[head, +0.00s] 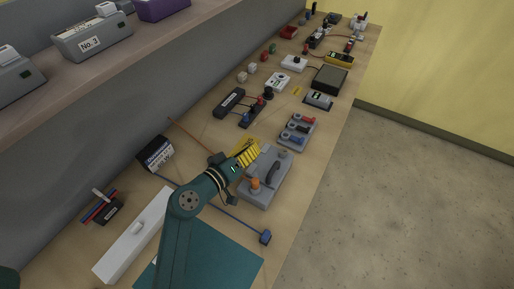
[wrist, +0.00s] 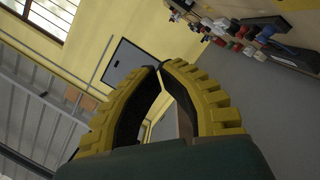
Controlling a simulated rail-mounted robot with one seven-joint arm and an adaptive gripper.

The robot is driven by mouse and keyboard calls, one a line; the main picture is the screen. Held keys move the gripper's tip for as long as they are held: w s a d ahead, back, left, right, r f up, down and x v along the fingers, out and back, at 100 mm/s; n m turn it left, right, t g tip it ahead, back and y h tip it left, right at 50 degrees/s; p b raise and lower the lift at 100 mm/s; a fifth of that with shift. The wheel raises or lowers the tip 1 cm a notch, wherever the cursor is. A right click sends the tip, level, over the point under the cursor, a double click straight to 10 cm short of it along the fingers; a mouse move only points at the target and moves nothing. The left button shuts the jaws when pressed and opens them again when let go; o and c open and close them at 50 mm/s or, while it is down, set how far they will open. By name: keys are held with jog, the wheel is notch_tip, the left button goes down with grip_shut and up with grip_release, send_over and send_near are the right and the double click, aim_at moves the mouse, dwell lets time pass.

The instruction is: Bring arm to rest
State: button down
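My teal arm reaches over the workbench in the head view, from the bottom edge toward the middle. My gripper (head: 254,147) has yellow ribbed fingers and is above the bench, close to a grey box (head: 272,187) with a dark handle and an orange knob. Whether it touches anything below is hard to tell in the head view. In the wrist view, the finger tips of my gripper (wrist: 160,68) meet, with only an empty gap between the curved fingers behind them. Nothing is held.
The wooden bench holds a white bar (head: 133,236), a blue connector (head: 265,237) on a cable, a grey panel with coloured levers (head: 297,132) and several small devices farther back. A shelf (head: 75,68) runs along the left. Open floor (head: 420,200) lies to the right.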

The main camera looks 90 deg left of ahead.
jog(key=f+v, duration=0.1)
jog(key=v, duration=0.7)
jog(key=shift+w+d+r, duration=0.2)
jog(key=shift+d+r, duration=0.1)
jog(key=shift+w, duration=0.1)
